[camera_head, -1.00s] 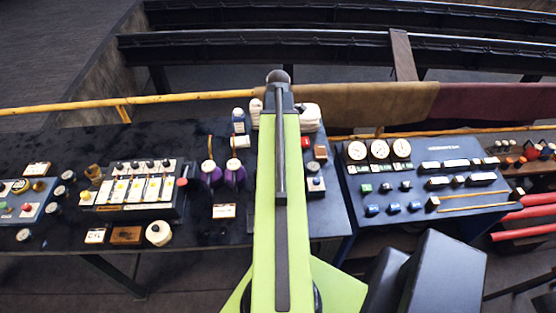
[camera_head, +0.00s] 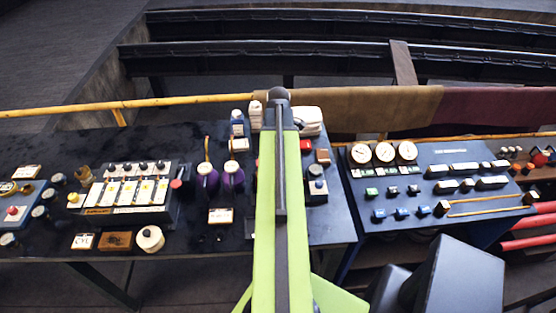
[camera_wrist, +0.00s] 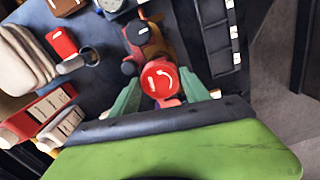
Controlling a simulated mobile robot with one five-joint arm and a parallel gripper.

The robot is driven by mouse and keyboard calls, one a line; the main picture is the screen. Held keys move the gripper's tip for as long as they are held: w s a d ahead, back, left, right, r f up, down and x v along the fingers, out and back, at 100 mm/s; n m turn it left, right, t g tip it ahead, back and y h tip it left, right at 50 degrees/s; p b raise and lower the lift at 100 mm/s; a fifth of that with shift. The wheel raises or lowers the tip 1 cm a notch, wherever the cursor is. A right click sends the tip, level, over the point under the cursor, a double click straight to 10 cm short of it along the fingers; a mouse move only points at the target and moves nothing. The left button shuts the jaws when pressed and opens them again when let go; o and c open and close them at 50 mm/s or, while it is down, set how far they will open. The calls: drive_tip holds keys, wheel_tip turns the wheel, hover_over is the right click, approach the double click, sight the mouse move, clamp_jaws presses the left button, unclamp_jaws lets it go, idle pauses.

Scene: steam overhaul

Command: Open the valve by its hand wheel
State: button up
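In the wrist view, a round red hand wheel (camera_wrist: 158,79) with a white curved mark sits on an orange-red valve body (camera_wrist: 152,45) with dark knobs. My gripper (camera_wrist: 162,86) has its two green fingers apart, one on each side of the wheel. The wheel lies between them; I cannot tell whether either finger touches it. In the head view my raised green arm covers the middle of the bench, hiding the gripper and the valve.
A dark panel (camera_wrist: 213,35) lies close on the right. In the head view, a gauge panel (camera_head: 440,213) stands right of my arm.

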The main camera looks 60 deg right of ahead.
drive_tip(key=c, duration=0.7)
drive_tip(key=n, duration=0.4)
drive_tip(key=shift+c, duration=0.5)
drive_tip(key=shift+n, duration=0.3)
clamp_jaws()
drive_tip(key=o, duration=1.6)
unclamp_jaws()
drive_tip(key=shift+c, duration=1.4)
wheel_tip(320, 180, up, 6)
drive_tip(key=p, duration=0.6)
drive_tip(key=shift+r, duration=0.1)
